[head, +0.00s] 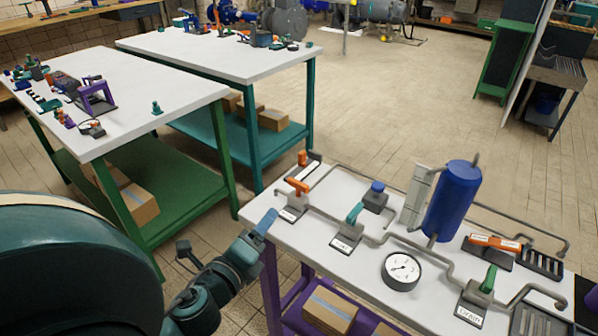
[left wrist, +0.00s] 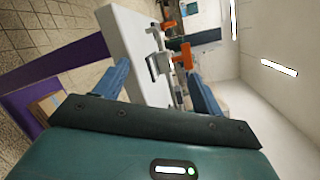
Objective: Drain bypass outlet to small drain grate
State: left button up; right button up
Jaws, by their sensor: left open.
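The pipe rig stands on a white table (head: 330,268). A green-handled valve (head: 488,281) with a "Drain" label (head: 470,314) is at the front right. A dark slotted grate (head: 541,263) lies at the right, and a larger grey grate (head: 530,320) is cut off at the bottom edge. Valves with orange (head: 298,186) and teal (head: 355,212) handles sit further left; their labels are too small to read. My left gripper (head: 265,222) is at the table's left edge, apart from the valves. In the left wrist view its blue fingers (left wrist: 162,90) are spread and empty, with an orange handle (left wrist: 183,61) beyond them.
A blue tank (head: 453,200) stands upright at the back of the rig. A round gauge (head: 402,270) lies in front. An orange-handled piece (head: 494,242) is at the right. Two cluttered workbenches (head: 130,122) (head: 225,62) stand behind at the left. Tiled floor (head: 390,110) is clear behind the rig.

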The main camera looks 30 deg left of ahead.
aim_at(296, 185)
pick_arm(q)
jog(key=w+r+m+h+p, duration=0.1)
jog(key=w+m+p, duration=0.1)
jog(key=w+m, duration=0.2)
jog(key=w+r+m+t+h+p, duration=0.1)
jog(key=w+m+p, duration=0.1)
jog(key=w+m, duration=0.3)
jog(key=w+d+r+m+h+p, duration=0.1)
jog(key=w+m+h+p, duration=0.1)
jog(key=w+m, duration=0.2)
jog(key=shift+w+r+m+t, duration=0.2)
jog(key=shift+r+m+t, duration=0.1)
jog(key=shift+m, duration=0.6)
jog(key=shift+w+d, duration=0.1)
jog(key=shift+w, duration=0.4)
pick_arm(e)
notch_tip(296, 185, up, 3)
jog(key=shift+s+d+r+n+g, duration=0.1)
jog(key=shift+s+r+n+g, duration=0.1)
jog(key=shift+n+g, duration=0.15)
pick_arm(q)
jog(key=shift+c, duration=0.4)
jog(key=c, duration=0.9)
jog(key=shift+f, duration=0.1)
pick_arm(e)
jog(key=shift+f, duration=0.15)
